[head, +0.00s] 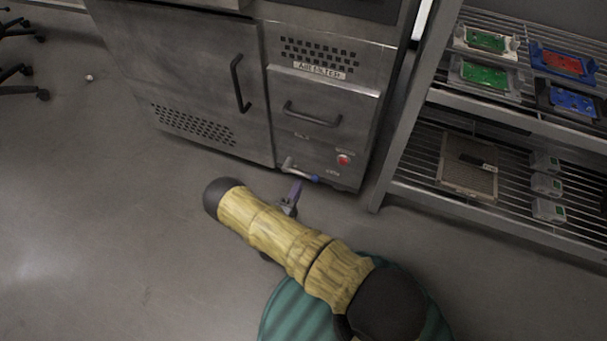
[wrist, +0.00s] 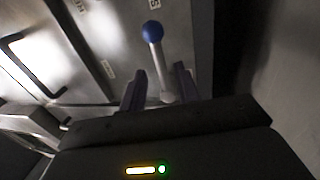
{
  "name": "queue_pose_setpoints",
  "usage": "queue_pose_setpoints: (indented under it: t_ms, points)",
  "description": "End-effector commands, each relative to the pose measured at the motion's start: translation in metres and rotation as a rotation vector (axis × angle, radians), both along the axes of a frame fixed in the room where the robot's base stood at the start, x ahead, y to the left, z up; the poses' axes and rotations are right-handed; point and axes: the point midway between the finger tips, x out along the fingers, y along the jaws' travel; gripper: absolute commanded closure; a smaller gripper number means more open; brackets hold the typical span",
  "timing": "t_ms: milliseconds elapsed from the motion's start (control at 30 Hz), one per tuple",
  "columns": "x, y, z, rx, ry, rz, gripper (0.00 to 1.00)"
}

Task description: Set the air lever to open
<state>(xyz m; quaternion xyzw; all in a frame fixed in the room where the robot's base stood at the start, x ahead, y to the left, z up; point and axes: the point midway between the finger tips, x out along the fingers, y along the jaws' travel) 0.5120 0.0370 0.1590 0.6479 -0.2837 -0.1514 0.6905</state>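The air lever (head: 301,172) is a metal handle with a blue end, low on the front of the steel cabinet. In the head view it lies nearly level, with its blue end to the right. In the wrist view the lever (wrist: 156,50) shows a grey shaft and a blue ball tip. My gripper (head: 297,184) is just below and in front of it. In the wrist view my gripper (wrist: 160,70) is open, its two purple fingers on either side of the lower shaft. I cannot tell whether either finger touches the lever.
A red button (head: 343,159) is on the cabinet front above the lever. The air filter drawer handle (head: 312,115) and a door handle (head: 240,83) stick out higher up. A wire shelf rack (head: 400,188) stands at the right.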

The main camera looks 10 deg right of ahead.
Motion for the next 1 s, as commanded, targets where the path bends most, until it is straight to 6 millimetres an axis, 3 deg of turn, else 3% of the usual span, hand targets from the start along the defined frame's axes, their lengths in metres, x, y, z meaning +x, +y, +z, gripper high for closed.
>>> queue_pose_setpoints:
  t_ms: [300,667,700,867,1000]
  points:
    - [0.04,-0.029,0.01,0.0,-0.002,-0.001,0.68]
    - [0.046,-0.033,0.011,0.001,0.001,0.0,0.68]
    - [0.046,-0.033,0.011,0.001,0.001,0.0,0.7]
    - [0.046,-0.033,0.011,0.001,0.001,0.0,1.0]
    - [0.046,-0.033,0.011,0.001,0.001,0.0,1.0]
